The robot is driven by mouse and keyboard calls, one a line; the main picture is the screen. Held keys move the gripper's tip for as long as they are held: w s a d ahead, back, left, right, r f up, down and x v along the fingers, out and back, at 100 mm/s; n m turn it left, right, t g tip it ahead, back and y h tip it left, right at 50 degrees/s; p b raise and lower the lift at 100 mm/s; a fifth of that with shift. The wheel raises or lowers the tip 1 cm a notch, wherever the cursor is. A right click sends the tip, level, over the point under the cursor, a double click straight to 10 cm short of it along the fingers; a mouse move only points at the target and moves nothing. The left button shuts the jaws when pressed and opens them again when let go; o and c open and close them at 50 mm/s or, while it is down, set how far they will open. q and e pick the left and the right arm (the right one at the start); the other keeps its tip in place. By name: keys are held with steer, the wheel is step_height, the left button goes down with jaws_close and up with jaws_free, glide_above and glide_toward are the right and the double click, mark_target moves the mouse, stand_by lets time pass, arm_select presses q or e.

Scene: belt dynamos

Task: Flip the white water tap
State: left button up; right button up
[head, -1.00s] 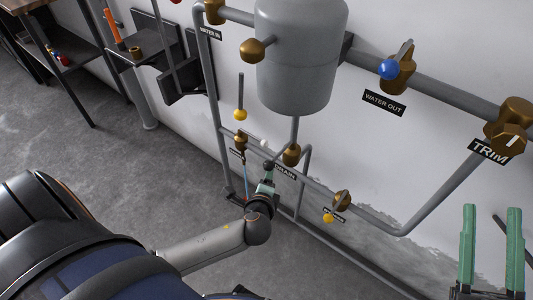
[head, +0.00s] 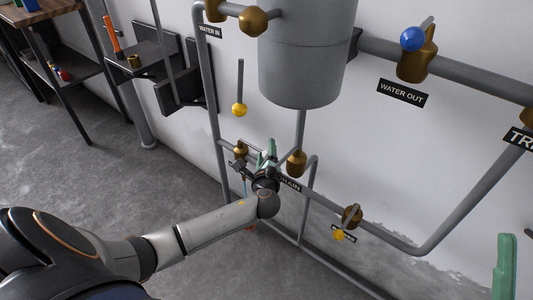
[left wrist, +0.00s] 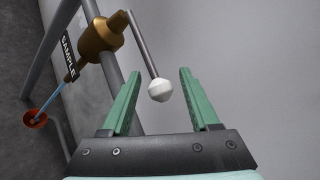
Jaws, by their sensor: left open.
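The white water tap shows in the left wrist view as a white faceted knob (left wrist: 161,90) on a grey lever from a brass valve (left wrist: 100,38) labelled SAMPLE. In the picture the knob lies between the fingers of my left gripper (left wrist: 159,74), which is open; I see no contact, and depth is hard to judge.
Blue water runs from the sample valve toward a red cup (left wrist: 36,118). A yellow knob (head: 239,110), a drain valve (head: 297,162), another yellow knob (head: 339,235) and grey pipes surround the left gripper. The grey tank (head: 305,60) hangs above.

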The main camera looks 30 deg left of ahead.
arm_select(q)
steer(key=shift+x, duration=1.05)
jaws_close()
stand_by(0.7)
